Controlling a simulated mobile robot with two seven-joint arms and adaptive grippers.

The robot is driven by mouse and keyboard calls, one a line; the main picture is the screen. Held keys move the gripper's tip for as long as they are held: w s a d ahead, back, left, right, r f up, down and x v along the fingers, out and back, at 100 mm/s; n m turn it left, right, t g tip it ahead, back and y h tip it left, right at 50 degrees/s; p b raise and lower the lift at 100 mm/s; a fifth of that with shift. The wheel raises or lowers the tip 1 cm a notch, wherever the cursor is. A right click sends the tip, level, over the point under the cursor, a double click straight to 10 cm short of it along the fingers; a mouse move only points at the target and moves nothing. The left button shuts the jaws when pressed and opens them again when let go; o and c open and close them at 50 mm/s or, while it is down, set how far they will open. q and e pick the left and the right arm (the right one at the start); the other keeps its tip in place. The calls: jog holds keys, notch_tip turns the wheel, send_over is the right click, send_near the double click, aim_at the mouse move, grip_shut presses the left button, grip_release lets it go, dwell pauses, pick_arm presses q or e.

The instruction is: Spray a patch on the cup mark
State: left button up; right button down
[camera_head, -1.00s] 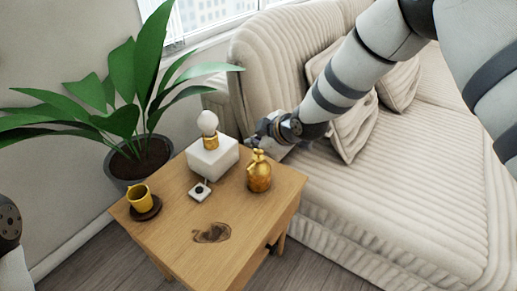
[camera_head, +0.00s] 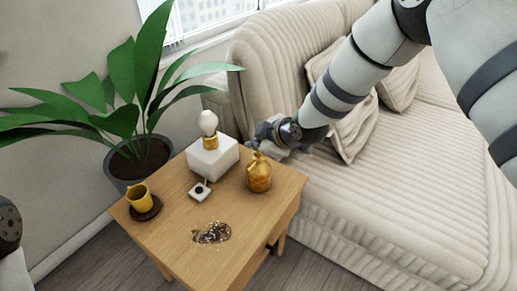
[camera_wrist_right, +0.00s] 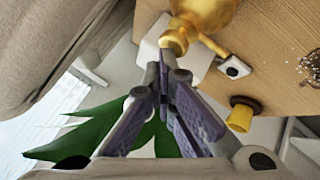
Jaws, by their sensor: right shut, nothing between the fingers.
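The dark cup mark (camera_head: 212,233) lies on the wooden side table (camera_head: 180,250), with white specks of spray scattered over it. The specks also show at the right edge of the right wrist view (camera_wrist_right: 310,65). A golden spray bottle (camera_head: 259,176) stands upright near the table's right edge. My right gripper (camera_head: 255,140) is just behind the bottle's top. In the right wrist view the gripper (camera_wrist_right: 163,68) is shut and empty, its tips close to the bottle's golden head (camera_wrist_right: 175,40); I cannot tell whether they touch. My left gripper is out of view.
A white lamp (camera_head: 212,158) and a small white switch (camera_head: 200,190) are near the back. A potted plant (camera_head: 140,160) stands behind, and a beige sofa (camera_head: 400,190) to the right.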

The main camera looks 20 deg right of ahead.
pick_arm(q)
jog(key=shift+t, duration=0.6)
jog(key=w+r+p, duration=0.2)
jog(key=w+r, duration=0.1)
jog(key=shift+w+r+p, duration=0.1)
jog(key=shift+p, duration=0.25)
pick_arm(e)
notch_tip(320, 180, up, 7)
dwell(1.3)
jog(key=shift+r+p, duration=0.6)
jog(key=shift+r, duration=0.95)
jog(key=b, duration=0.3)
send_over(256, 153)
notch_tip(256, 153, down, 8)
jog(key=shift+s+d+f, duration=0.1)
jog(key=shift+f, duration=0.05)
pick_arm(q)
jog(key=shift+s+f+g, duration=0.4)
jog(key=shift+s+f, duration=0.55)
pick_arm(e)
jog(key=shift+f, duration=0.4)
jog(key=shift+f, duration=0.1)
